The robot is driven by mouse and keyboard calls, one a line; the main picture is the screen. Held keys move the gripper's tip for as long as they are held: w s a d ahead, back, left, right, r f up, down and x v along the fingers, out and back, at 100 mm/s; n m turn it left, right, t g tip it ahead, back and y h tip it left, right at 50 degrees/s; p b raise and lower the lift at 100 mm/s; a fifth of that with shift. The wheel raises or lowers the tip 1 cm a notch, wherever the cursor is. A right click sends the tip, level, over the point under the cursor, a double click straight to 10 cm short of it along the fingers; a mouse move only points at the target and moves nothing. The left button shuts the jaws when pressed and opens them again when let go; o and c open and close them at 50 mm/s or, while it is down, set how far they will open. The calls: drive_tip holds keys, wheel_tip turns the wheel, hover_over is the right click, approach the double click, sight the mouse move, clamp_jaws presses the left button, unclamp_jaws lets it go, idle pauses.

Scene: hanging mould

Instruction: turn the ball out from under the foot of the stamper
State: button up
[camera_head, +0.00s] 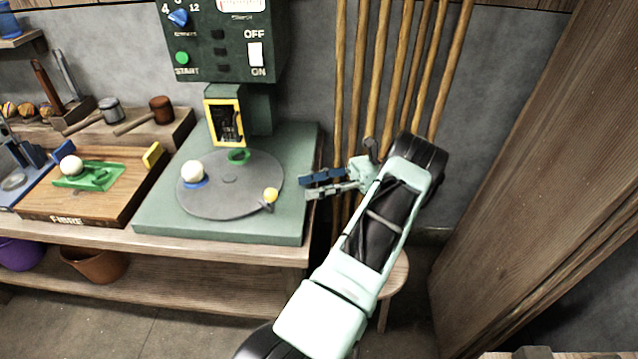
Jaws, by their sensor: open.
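The stamper (225,121), a green machine with a yellow-framed dark front, stands at the back of a green base (290,160). On the base lies a grey round turntable (225,198). A white ball (192,172) sits in a blue seat at the turntable's left. A green ring seat (238,156) is at its back, close below the stamper; I see no ball in it. A yellow knob (270,194) stands at the turntable's front right. My gripper (307,187) is open and empty, right of the knob and apart from it, its fingers pointing left.
A control box (222,45) with dial and switches hangs above the stamper. Upright wooden poles (400,70) stand behind my arm. At left, a wooden board (100,198) marked FIBRE carries another white ball (71,165) on a green plate. A stool (393,272) stands below my arm.

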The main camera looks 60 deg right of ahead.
drive_tip(key=shift+v, duration=0.85)
drive_tip(key=shift+w, duration=0.1)
